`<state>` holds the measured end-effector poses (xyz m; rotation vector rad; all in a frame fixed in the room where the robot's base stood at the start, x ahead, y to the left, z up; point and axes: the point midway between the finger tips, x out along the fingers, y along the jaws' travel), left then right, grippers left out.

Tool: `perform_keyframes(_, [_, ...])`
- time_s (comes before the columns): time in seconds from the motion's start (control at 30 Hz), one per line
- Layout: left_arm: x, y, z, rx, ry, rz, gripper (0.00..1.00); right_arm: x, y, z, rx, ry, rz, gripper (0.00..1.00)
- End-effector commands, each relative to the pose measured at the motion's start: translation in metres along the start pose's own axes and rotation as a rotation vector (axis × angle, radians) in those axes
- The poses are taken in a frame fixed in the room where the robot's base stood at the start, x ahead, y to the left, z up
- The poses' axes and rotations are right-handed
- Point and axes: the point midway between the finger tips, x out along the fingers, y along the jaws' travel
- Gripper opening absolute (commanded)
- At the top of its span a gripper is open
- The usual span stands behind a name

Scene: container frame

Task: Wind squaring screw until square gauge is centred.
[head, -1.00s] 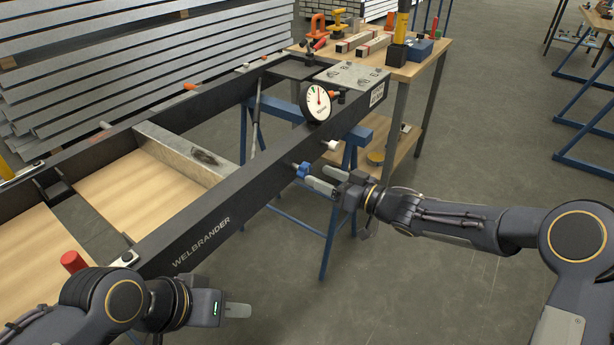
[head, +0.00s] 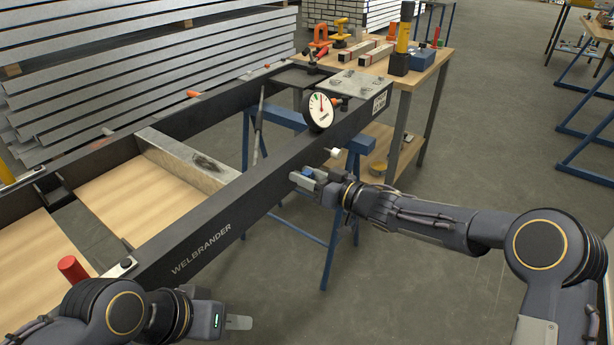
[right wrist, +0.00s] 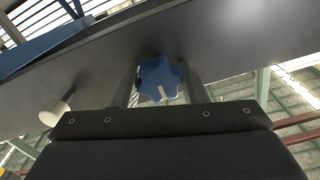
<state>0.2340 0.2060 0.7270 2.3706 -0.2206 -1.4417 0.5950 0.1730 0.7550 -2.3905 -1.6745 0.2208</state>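The square gauge (head: 320,112) is a round white dial standing on the near rail of the black frame (head: 240,212). Its needle is too small to read surely. The squaring screw's blue lobed knob (head: 308,174) is on that rail's outer face. My right gripper (head: 306,179) has its fingers on either side of the knob. The right wrist view shows the knob (right wrist: 160,80) between the two fingers; whether they press on it is unclear. My left gripper (head: 240,322) is low at the front, away from the frame, with only one finger clearly seen.
A white-tipped peg (head: 333,152) sticks out of the rail near the knob. A blue trestle (head: 328,245) stands under the frame. A workbench (head: 440,50) with tools is behind.

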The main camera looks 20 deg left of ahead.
Motion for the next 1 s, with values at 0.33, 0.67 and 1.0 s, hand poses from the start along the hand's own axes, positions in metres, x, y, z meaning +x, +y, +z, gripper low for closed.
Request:
perform_keyframes(0.33, [0.001, 0.0, 0.0, 0.0, 0.0, 0.0, 0.36, 0.0, 0.0, 0.001, -0.03, 0.0, 0.0, 0.16])
perform_keyframes(0.67, [0.005, -0.003, 0.003, 0.0, 0.0, 0.0, 0.36, 0.0, -0.001, 0.002, -0.228, -0.002, 0.0, 0.16])
perform_keyframes(1.0, [0.017, -0.007, 0.008, 0.0, 0.0, 0.0, 0.36, 0.0, -0.002, 0.004, -0.549, -0.002, 0.0, 0.16])
